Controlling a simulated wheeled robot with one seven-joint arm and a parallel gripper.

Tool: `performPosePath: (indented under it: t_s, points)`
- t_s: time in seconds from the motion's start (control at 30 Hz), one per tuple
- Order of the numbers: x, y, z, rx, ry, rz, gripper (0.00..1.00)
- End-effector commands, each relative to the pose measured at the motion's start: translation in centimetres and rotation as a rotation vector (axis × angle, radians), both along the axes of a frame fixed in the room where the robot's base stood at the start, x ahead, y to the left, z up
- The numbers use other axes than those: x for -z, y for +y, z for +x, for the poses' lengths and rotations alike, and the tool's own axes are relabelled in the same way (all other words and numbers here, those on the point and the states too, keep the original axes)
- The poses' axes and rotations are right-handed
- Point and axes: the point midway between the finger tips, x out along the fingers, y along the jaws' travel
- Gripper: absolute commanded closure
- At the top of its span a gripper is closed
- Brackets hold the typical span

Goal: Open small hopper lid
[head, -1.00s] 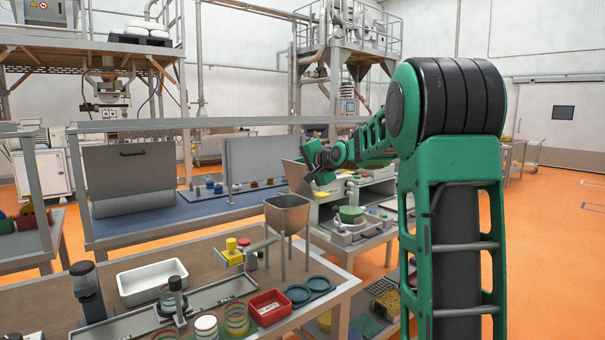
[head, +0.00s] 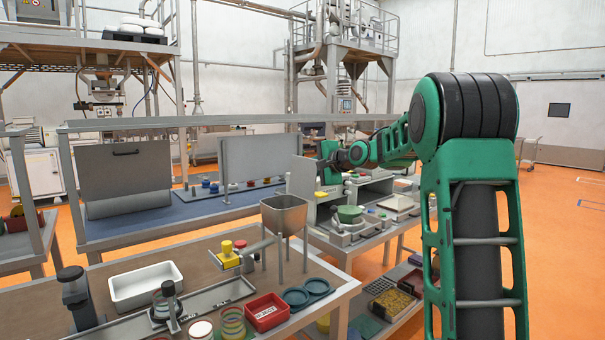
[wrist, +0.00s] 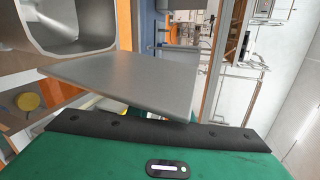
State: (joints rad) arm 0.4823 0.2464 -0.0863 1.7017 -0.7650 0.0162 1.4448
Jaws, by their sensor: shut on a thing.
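The small hopper (head: 284,216) is a grey metal funnel on thin legs at the front bench's back right corner. Its mouth is uncovered. The grey lid plate (head: 302,177) stands steeply up at the hopper's back right edge. My gripper (head: 324,168) is at the lid's right side, shut on it. In the wrist view the hopper's open mouth (wrist: 75,22) fills the upper left. The lid (wrist: 135,82) extends from beside the hopper rim to my gripper's dark finger (wrist: 150,132). The other finger and the exact grip are hidden.
A yellow-topped part (head: 228,254) stands left of the hopper. A white tray (head: 146,285), a red box (head: 266,311) and blue-grey rings (head: 307,293) sit on the front bench. A second bench with a scale (head: 350,225) stands behind, near my arm.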

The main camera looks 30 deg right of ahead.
Motion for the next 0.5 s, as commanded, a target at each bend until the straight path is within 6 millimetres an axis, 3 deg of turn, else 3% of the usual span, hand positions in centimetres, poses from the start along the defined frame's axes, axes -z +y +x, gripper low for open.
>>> performPosePath:
  t_s: [0.23,0.27,0.33,0.5]
  points:
    - [0.03,-0.20,0.05,0.005,0.000,-0.003,1.00]
    - [0.03,-0.19,0.05,0.005,0.000,-0.003,0.79]
    - [0.02,-0.14,0.04,0.004,0.000,-0.003,0.62]
    - [0.00,-0.05,0.02,0.002,0.000,-0.003,0.62]
